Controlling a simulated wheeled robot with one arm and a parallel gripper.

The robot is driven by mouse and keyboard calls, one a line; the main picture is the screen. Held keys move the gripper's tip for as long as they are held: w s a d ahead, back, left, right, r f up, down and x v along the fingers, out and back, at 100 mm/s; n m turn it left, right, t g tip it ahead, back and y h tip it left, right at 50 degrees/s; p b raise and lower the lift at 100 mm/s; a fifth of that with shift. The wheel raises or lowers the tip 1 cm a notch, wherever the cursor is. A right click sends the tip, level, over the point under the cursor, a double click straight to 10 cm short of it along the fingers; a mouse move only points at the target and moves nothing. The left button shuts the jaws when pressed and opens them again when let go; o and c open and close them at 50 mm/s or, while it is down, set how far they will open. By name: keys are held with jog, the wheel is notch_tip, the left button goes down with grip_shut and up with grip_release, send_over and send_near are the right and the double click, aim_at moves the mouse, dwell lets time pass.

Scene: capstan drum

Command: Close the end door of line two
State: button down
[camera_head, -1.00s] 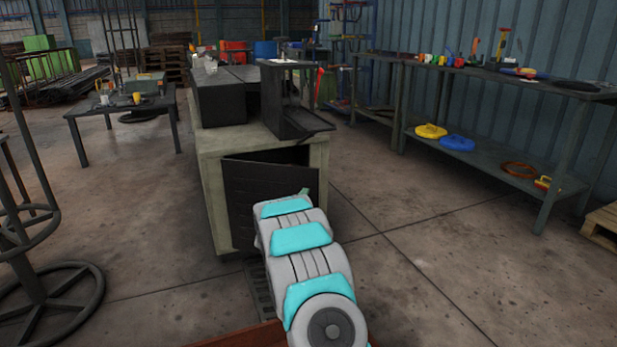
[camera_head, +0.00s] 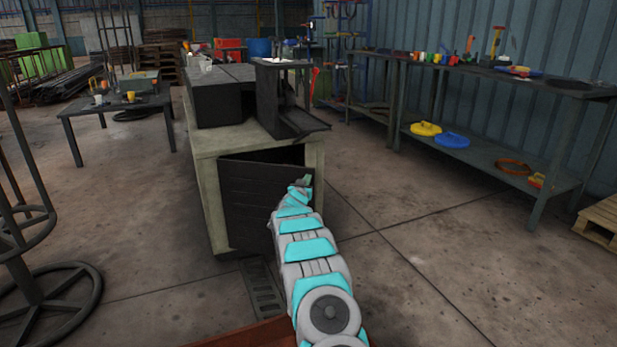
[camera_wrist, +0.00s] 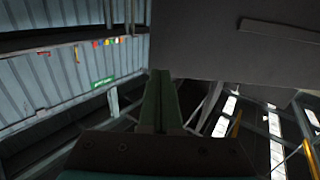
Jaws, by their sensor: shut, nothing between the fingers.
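The end door (camera_head: 250,205) is a dark panel on the near end of a pale-framed cabinet (camera_head: 206,172). It stands ajar: its left edge meets the frame and its right side swings out towards me, with a dark gap above it. My gripper (camera_head: 301,181) is at the door's upper right edge in the head view; I cannot tell whether it touches. In the wrist view the gripper fingers (camera_wrist: 160,100) are together and empty. A grey panel (camera_wrist: 230,45) fills the upper right there; I cannot tell if it is the door. My arm hides the door's lower right part.
Dark machine housings (camera_head: 225,98) sit on top of the cabinet. A floor grate (camera_head: 263,287) lies before it. A long workbench (camera_head: 500,150) stands along the right wall, a wheeled stand (camera_head: 45,300) at the left. The floor between cabinet and workbench is clear.

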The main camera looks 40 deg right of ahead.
jog(key=shift+x, duration=1.25)
jog(key=shift+w+f, duration=0.1)
